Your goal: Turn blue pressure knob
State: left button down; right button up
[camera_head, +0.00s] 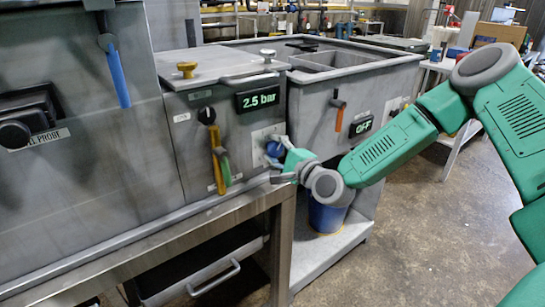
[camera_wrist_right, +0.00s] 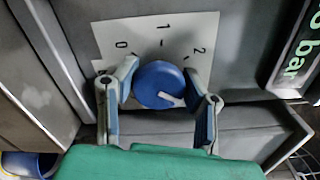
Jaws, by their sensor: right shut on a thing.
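The blue pressure knob (camera_head: 274,149) is on the front panel below a display (camera_head: 258,98) reading 2.5 bar. In the right wrist view the knob (camera_wrist_right: 160,84) is round, with a white arrow pointing right and slightly down, past the 2 on its white scale plate (camera_wrist_right: 184,34) marked 0, 1, 2. My right gripper (camera_head: 282,163) is at the knob. In the wrist view its two fingers (camera_wrist_right: 160,92) stand on either side of the knob, shut on it. Fingertips partly cover the knob's sides. My left gripper is not in view.
Orange and green handles (camera_head: 218,160) hang left of the knob. A second display (camera_head: 361,127) reads OFF on the bin (camera_head: 320,100) at right. A metal ledge runs below the panel, with a blue bucket (camera_head: 327,216) beneath. Open floor lies at right.

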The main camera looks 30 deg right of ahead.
jog(key=shift+d+f+m+b, duration=0.1)
jog(key=shift+d+m+b, duration=0.05)
jog(key=shift+m+b, duration=0.55)
jog(key=shift+d+f+m+b, duration=0.1)
jog(key=shift+m+b, duration=0.35)
jog(key=shift+m, duration=0.45)
jog(key=shift+s, duration=0.1)
jog(key=o, duration=1.2)
jog(key=shift+f, duration=0.1)
jog(key=shift+d, duration=0.1)
jog(key=shift+d, duration=0.1)
